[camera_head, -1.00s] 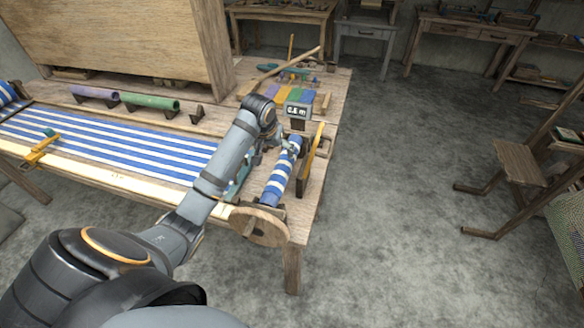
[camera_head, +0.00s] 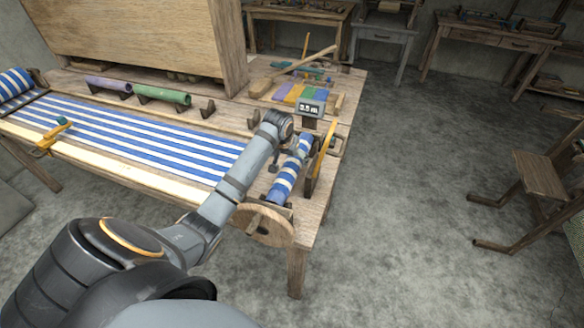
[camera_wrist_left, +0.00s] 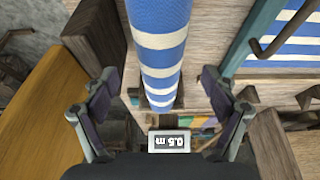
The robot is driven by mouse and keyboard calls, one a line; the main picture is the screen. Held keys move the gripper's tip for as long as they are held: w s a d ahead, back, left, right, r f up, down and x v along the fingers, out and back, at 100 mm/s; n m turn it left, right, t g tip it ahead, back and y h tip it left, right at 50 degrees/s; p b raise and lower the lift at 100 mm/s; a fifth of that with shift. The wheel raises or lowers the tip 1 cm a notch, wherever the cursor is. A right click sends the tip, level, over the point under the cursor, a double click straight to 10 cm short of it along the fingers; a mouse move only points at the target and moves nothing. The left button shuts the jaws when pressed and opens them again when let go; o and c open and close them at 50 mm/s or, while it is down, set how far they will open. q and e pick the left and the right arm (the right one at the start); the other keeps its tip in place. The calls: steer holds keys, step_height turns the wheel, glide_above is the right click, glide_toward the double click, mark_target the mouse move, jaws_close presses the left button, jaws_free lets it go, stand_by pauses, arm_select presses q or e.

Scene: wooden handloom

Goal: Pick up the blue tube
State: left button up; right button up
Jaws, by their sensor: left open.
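No plain blue tube stands out. The blue thing by my gripper is a blue-and-white striped roll (camera_head: 286,178) at the loom's right end, which also shows in the left wrist view (camera_wrist_left: 160,45). My left gripper (camera_head: 288,156) is open above the roll. In the left wrist view, its fingers (camera_wrist_left: 165,112) are spread wide, one on each side of the roll's line, with nothing between them held. A purple tube (camera_head: 108,84) and a green tube (camera_head: 163,95) lie in holders at the back of the loom. My right gripper is not in view.
A small display (camera_head: 311,107) stands close behind the roll. A yellow wooden piece (camera_head: 325,143) stands beside it on the right, and a wooden wheel (camera_head: 262,226) is in front. Empty brackets (camera_head: 207,109) stand right of the green tube. Striped cloth (camera_head: 130,140) covers the loom.

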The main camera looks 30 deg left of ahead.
mark_target(291, 164)
arm_select(q)
steer(key=x, duration=0.4)
steer(key=shift+f+p, duration=0.4)
steer(key=shift+f, duration=0.05)
steer(key=shift+r, duration=0.1)
steer(key=c, duration=1.6)
